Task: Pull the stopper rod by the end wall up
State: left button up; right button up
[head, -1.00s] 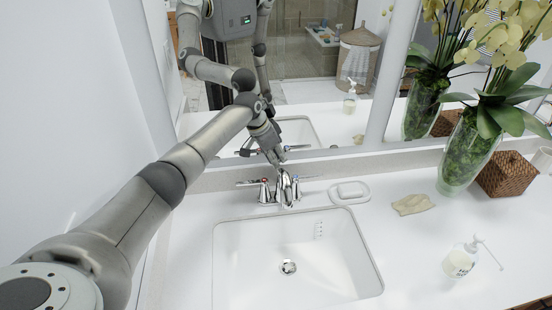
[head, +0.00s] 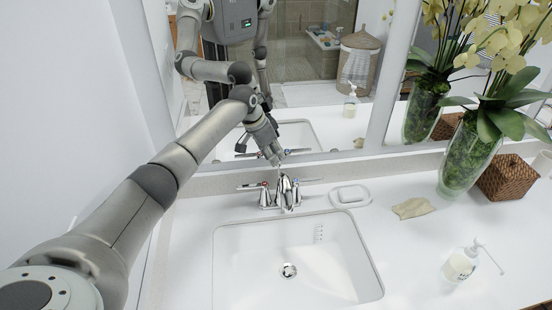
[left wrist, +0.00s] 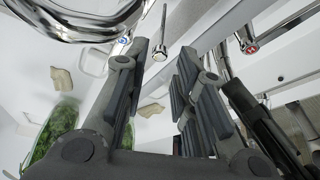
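The stopper rod is a thin metal rod with a small round knob (left wrist: 160,53), seen in the left wrist view just beyond and between the fingertips. In the head view the rod is small and hard to make out behind the chrome faucet (head: 286,192). My left gripper (head: 276,160) hangs above and behind the faucet, fingers pointing down, close to the mirror. In the left wrist view its two fingers (left wrist: 162,60) are apart with a clear gap. Nothing is seen gripped, and contact with the knob cannot be told. My right gripper is not directly in view.
The faucet handles (head: 252,186) flank the spout, close to my left gripper. The white sink (head: 240,262) lies in front. A soap dish (head: 362,199), cloth (head: 413,208), soap bottle (head: 460,264) and orchid vase (head: 470,160) stand to the right. The mirror is close behind.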

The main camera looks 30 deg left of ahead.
pick_arm(q)
jog(key=v, duration=0.9)
jog(key=shift+s, duration=0.1)
